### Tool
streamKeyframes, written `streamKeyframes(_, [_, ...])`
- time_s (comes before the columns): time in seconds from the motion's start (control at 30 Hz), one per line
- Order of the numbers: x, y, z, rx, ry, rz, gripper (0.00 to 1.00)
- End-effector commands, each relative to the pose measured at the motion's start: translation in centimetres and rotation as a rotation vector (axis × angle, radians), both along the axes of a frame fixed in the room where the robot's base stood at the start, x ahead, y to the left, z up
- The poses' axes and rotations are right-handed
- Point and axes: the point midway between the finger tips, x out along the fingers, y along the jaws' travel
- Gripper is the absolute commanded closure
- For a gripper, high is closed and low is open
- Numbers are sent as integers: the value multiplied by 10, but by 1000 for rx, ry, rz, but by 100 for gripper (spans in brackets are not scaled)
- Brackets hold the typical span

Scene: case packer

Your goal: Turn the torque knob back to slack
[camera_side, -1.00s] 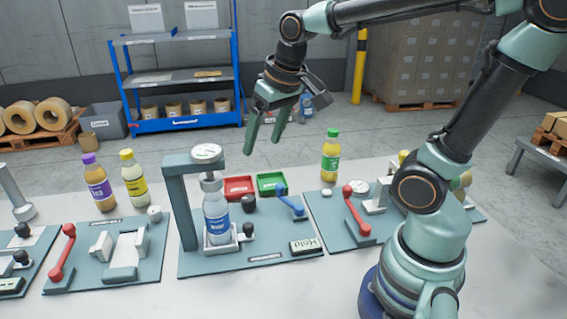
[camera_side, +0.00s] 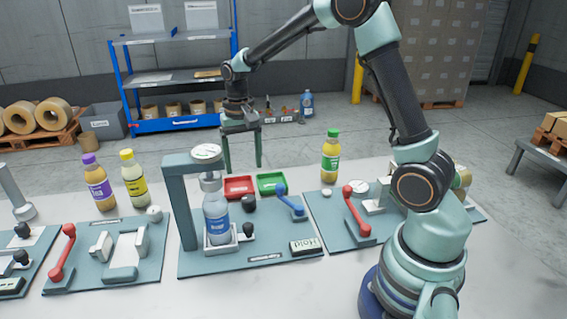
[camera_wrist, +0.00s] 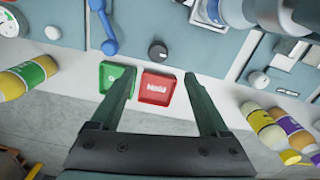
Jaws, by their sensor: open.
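A dark round knob (camera_side: 249,203), likely the torque knob, stands on the middle station board (camera_side: 192,264), right of the bottle with a blue label (camera_side: 217,218). In the wrist view the knob (camera_wrist: 157,52) shows a small light mark on its top, just beyond and between my fingertips. My gripper (camera_side: 242,166) points down with fingers spread, behind and above the red and green trays. It is open and empty, and apart from the knob. In the wrist view the gripper (camera_wrist: 159,74) frames the red tray.
The red tray (camera_side: 239,187) and green tray (camera_side: 271,182) lie behind the knob. A blue lever (camera_side: 289,202) is to its right; the capping post (camera_side: 184,210) with a gauge (camera_side: 206,152) is to its left. A smaller black knob (camera_side: 248,229) sits in front.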

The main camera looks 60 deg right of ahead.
Motion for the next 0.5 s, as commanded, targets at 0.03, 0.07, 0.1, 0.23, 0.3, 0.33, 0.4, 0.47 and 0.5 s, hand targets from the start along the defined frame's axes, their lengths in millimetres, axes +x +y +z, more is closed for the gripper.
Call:
streamKeyframes(0.03, [-1,0,-8,0,4,0,21])
streamKeyframes(0.07, [-2,0,-13,1,5,0,21])
streamKeyframes(0.1, [-2,0,-20,1,5,1,21])
streamKeyframes(0.23, [-3,-1,-46,1,6,1,21])
streamKeyframes(0.3, [-3,-1,-59,1,5,1,21])
streamKeyframes(0.33, [-3,-2,-65,1,4,1,21])
streamKeyframes(0.4, [-3,-2,-77,1,4,2,21])
streamKeyframes(0.47, [-3,-2,-86,0,2,2,21])
streamKeyframes(0.5, [-3,-2,-91,0,4,2,21])
